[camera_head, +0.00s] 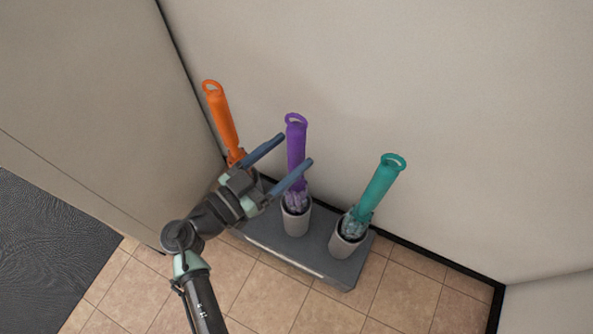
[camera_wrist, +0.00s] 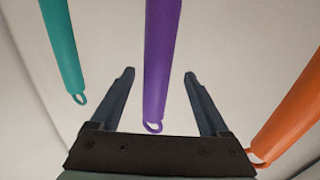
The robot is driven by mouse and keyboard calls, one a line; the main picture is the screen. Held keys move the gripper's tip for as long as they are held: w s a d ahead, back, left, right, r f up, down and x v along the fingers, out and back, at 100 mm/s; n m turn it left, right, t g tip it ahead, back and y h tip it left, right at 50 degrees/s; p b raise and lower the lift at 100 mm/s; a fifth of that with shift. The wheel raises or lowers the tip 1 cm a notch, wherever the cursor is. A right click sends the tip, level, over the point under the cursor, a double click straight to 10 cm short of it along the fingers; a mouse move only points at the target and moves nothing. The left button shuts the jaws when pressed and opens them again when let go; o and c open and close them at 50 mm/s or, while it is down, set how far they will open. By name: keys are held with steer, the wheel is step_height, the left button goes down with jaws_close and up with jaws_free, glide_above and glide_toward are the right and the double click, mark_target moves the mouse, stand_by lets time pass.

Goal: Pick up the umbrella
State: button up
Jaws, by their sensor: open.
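Three closed umbrellas stand in the corner, each with a loop at its top end. The purple umbrella (camera_head: 296,155) stands upright in the middle; in the wrist view the purple umbrella (camera_wrist: 160,60) lies between my two fingers, with a gap on each side. The orange umbrella (camera_head: 222,120) leans at the left, its lower part hidden by my gripper. The teal umbrella (camera_head: 380,187) leans at the right. They also show in the wrist view, teal (camera_wrist: 62,45) at left and orange (camera_wrist: 290,120) at right. My gripper (camera_head: 290,151) is open and empty, its fingers around the purple shaft.
Grey cups (camera_head: 296,221) hold the purple and teal umbrellas on a low dark grey stand (camera_head: 315,261). Walls (camera_head: 440,80) rise close behind and at the left. Tiled floor (camera_head: 270,300) is clear in front, with a dark mat (camera_head: 45,250) at the left.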

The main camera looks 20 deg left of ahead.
steer(key=x, duration=0.5)
steer(key=shift+d+f, duration=0.2)
steer(key=shift+f, duration=0.2)
steer(key=shift+c, duration=0.3)
jaws_close()
stand_by(0.6)
